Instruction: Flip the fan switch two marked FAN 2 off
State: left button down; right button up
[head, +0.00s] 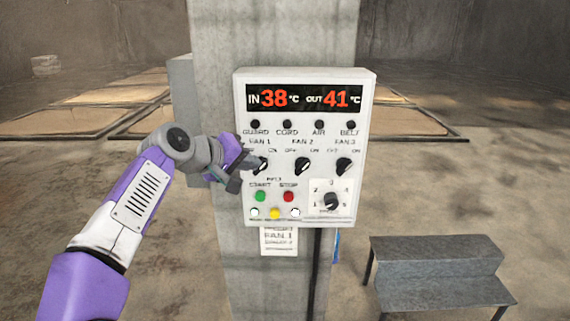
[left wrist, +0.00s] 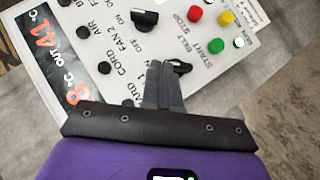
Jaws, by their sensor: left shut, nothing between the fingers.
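The control panel (head: 240,120) is a white box on a concrete pillar. The FAN 2 switch (head: 302,166) is a black rotary knob, the middle of the row of three, with OFF and ON marks above it. It also shows in the left wrist view (left wrist: 145,20) at the top, uncovered. I cannot tell surely which mark it points to. My left gripper (head: 252,163) is shut and empty, its tips at the FAN 1 switch (head: 263,164), left of FAN 2. In the left wrist view the fingers (left wrist: 164,78) partly hide the FAN 1 knob; contact is unclear.
The FAN 3 switch (head: 343,166) is right of FAN 2. Below are a green button (head: 260,196), a red button (head: 288,196) and a selector dial (head: 331,201). A display (head: 305,98) reads IN 38, OUT 41. A grey step bench (head: 435,262) stands at lower right.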

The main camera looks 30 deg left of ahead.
pick_arm(q)
jog(key=shift+s+a+r, duration=0.1)
jog(key=shift+s+r, duration=0.35)
jog(key=shift+r, duration=0.35)
send_near(294, 171)
jog(key=w+a, duration=0.2)
jog(key=w, duration=0.1)
jog(key=shift+w+d+f+p, duration=0.35)
jog(key=shift+w+d+f, duration=0.45)
jog(key=shift+d+f, duration=0.3)
jog(key=shift+w+d+f, duration=0.15)
jog(key=shift+d+f, duration=0.1)
jog(key=shift+d, duration=0.1)
